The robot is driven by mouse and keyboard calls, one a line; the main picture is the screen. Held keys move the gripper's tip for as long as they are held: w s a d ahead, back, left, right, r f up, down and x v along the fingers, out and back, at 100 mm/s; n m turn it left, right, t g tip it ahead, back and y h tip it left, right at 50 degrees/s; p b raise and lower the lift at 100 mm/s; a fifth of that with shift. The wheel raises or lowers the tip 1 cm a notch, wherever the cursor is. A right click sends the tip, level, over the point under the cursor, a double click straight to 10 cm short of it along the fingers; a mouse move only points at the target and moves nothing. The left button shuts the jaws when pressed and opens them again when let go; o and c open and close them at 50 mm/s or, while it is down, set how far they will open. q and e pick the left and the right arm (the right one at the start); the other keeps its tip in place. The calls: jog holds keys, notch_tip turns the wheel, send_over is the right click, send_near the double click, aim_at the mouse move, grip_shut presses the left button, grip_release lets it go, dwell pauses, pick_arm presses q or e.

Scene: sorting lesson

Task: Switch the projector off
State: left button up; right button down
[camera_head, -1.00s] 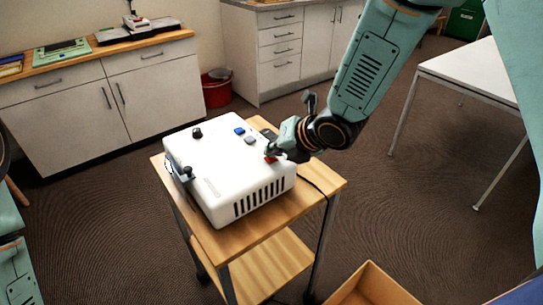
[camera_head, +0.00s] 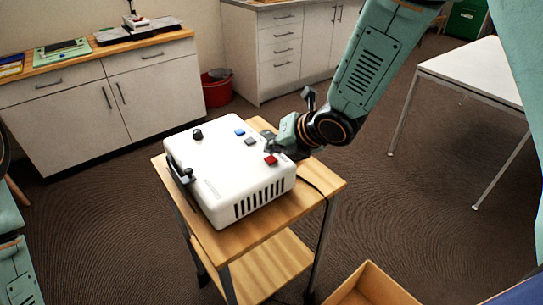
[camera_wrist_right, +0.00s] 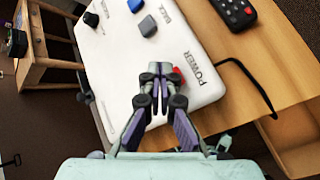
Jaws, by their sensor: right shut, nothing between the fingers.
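The white projector (camera_head: 218,160) sits on a small wooden cart (camera_head: 248,236). On its top are a red switch (camera_head: 271,160), a grey button (camera_head: 250,141), a blue button (camera_head: 239,132) and a black knob (camera_head: 197,134). In the right wrist view the word POWER is printed beside the red switch (camera_wrist_right: 177,72). My right gripper (camera_wrist_right: 157,72) is shut and empty, with its tips beside the red switch and partly covering it. In the head view the right gripper (camera_head: 276,146) is just behind the red switch. My left gripper is out of view.
A black remote (camera_wrist_right: 235,12) lies on the cart beside the projector. A black cable (camera_head: 318,190) hangs off the cart's right side. An open wooden box (camera_head: 372,284) stands on the floor at front right. A white table (camera_head: 480,72) is at right.

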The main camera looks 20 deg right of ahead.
aim_at(274, 160)
notch_tip(274, 160, up, 6)
jog(key=p, duration=0.4)
